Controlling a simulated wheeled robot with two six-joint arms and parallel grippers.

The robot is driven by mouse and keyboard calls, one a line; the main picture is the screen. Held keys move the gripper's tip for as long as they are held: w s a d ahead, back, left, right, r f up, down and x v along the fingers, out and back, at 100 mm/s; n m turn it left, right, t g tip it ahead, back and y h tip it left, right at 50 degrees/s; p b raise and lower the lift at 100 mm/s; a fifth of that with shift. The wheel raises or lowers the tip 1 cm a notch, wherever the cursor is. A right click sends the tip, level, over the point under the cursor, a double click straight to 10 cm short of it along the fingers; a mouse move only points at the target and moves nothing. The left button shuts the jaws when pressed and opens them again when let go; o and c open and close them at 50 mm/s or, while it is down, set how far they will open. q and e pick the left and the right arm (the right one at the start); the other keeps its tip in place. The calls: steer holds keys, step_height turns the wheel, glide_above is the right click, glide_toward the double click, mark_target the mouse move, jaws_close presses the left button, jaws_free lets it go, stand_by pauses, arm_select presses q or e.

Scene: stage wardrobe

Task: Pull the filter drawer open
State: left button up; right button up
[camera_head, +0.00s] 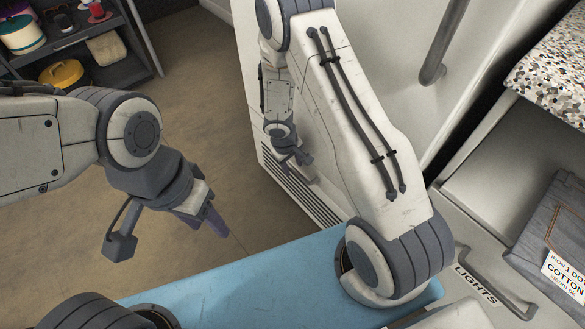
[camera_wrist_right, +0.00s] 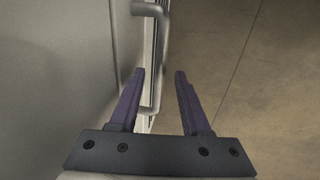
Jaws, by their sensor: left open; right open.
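A pale bar handle (camera_wrist_right: 164,45) shows in the right wrist view, standing out from a light front. Its lower end lies between the fingers of my right gripper (camera_wrist_right: 158,75), closer to the left finger; I cannot tell whether they touch. The gripper is open. In the head view my right gripper (camera_head: 299,158) is beside the white machine (camera_head: 262,140) with a louvred base, and the handle is hidden there. No filter label is readable, so I cannot confirm which drawer this handle belongs to. My left gripper (camera_head: 205,217) is open and empty above the floor.
A blue surface (camera_head: 240,277) lies in front. A drawer labelled LIGHTS (camera_head: 476,283) with a grey handle (camera_head: 497,282) is at right, near folded grey cloth (camera_head: 555,235). A dark shelf (camera_head: 80,38) stands back left. The brown floor (camera_head: 195,90) between is clear.

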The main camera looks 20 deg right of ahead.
jaws_close()
stand_by(1.5)
